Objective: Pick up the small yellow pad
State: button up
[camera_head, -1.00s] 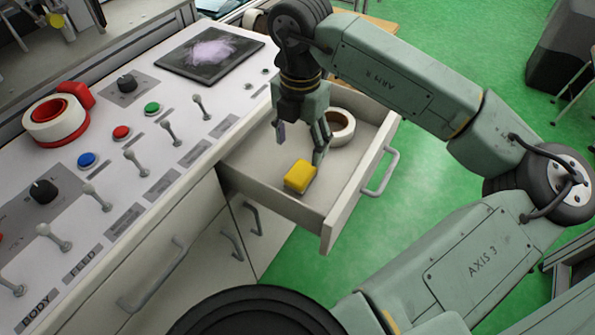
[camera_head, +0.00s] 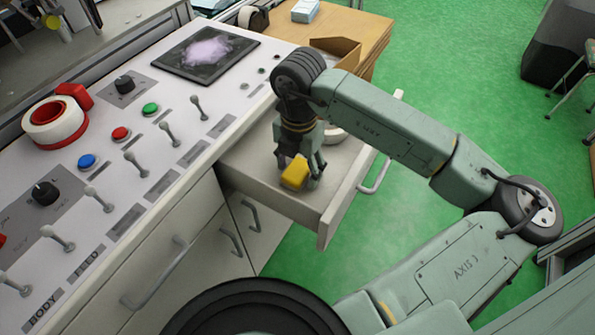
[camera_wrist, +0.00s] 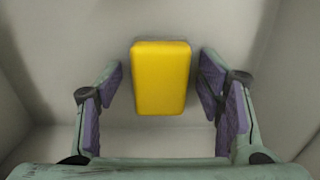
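The small yellow pad (camera_head: 295,173) lies in the open drawer (camera_head: 262,180) of the white console. My gripper (camera_head: 298,172) is lowered into the drawer, right at the pad. In the wrist view the yellow pad (camera_wrist: 161,78) lies between and slightly beyond the two purple-padded fingers (camera_wrist: 161,100). The fingers are spread, with a gap on each side of the pad, so the gripper is open and not touching it there. Part of the pad's far side is hidden by my gripper in the head view.
A white tape roll (camera_head: 334,133) sits in the drawer behind my gripper, partly hidden. The drawer's walls stand close around the gripper. The console top (camera_head: 225,95) with levers and buttons is to the left. A wooden table (camera_head: 350,22) stands behind.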

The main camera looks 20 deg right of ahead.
aim_at(299, 166)
jog(key=c, duration=1.1)
notch_tip(299, 166, up, 10)
jog(key=shift+r+b, duration=0.1)
jog(key=shift+b, duration=0.5)
jog(key=o, duration=0.6)
jog(key=c, duration=0.5)
jog(key=shift+o, duration=0.2)
jog(key=shift+w+d, duration=0.15)
jog(key=shift+w, duration=0.05)
